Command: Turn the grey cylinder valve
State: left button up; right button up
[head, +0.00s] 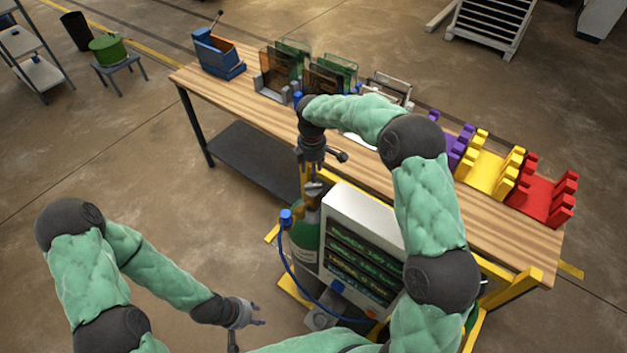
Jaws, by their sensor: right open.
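A green gas cylinder (305,232) stands beside a white cabinet in front of the workbench. The grey valve (314,190) at its top shows only in part below my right gripper. A blue fitting with a blue hose (284,240) sits to the left of the cylinder's neck. My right gripper (309,180) points down over the cylinder top, its fingers apart around or just above the valve; I cannot tell whether they touch it. My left gripper (258,313) is low, left of the cabinet, empty, with its fingers apart.
The white cabinet (362,212) with green-lit rows stands right of the cylinder.

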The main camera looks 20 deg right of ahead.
aim_at(313, 188)
notch_tip(313, 188, down, 7)
jog(key=shift+d+r, duration=0.1)
dwell(0.3)
grip_shut()
